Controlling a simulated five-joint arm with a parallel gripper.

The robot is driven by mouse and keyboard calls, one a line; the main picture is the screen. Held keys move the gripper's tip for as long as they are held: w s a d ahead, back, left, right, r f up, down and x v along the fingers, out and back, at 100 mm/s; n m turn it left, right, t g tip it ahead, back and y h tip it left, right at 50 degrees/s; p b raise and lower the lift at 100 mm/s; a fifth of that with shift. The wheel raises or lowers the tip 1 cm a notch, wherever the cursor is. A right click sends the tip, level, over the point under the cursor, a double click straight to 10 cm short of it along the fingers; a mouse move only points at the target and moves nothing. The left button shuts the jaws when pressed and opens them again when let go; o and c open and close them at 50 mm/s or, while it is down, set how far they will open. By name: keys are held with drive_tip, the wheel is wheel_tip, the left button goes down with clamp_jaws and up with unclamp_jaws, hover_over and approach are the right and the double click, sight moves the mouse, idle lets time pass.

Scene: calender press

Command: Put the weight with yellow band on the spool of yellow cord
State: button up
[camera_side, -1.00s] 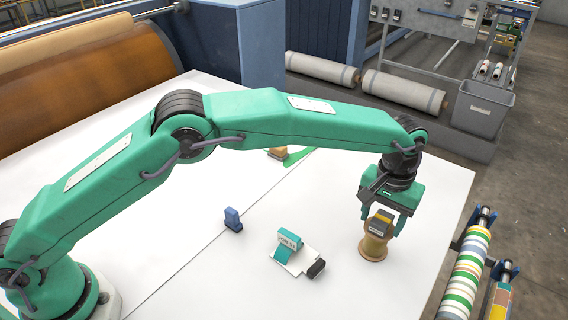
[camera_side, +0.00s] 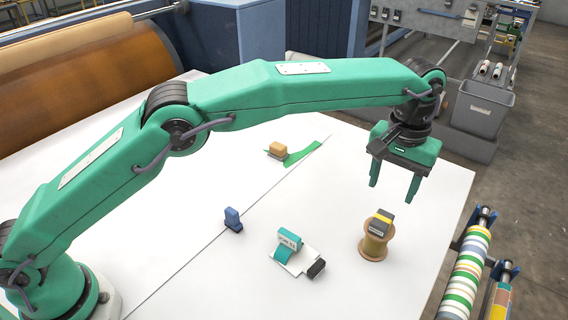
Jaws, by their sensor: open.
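The spool of yellow cord (camera_side: 374,248) stands upright on the white table at the right. My gripper (camera_side: 394,194) is open and empty. Its two fingers point down, above and a little to the right of the weight, apart from it.
A teal-banded weight (camera_side: 289,240) sits on a white piece with a dark end. A small blue block (camera_side: 233,219) stands left of it. Striped rolls (camera_side: 466,270) lie beyond the table's right edge.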

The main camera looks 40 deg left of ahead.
drive_tip(key=shift+r, duration=1.3)
drive_tip(key=s+a+r+t, duration=0.1)
drive_tip(key=s+a+r, duration=0.25)
drive_tip(key=a, duration=0.45)
drive_tip(key=s+a+r+t+h, duration=0.1)
drive_tip(key=s+a+r, duration=0.1)
drive_tip(key=a+r, duration=0.45)
drive_tip(key=s+a+r+t, duration=0.1)
drive_tip(key=s+a+r, duration=0.2)
drive_tip(key=a, duration=0.7)
drive_tip(key=s+a+f+t, duration=0.1)
drive_tip(key=s+a+f, duration=0.2)
drive_tip(key=s, duration=0.3)
drive_tip(key=s+a+f, duration=0.3)
drive_tip(key=s+a, duration=0.3)
drive_tip(key=s+a+f+t+y, duration=0.1)
drive_tip(key=s+a+f, duration=0.2)
drive_tip(key=s, duration=0.4)
drive_tip(key=shift+a+t, duration=0.3)
drive_tip(key=shift+a, duration=0.45)
drive_tip(key=shift+f, duration=0.1)
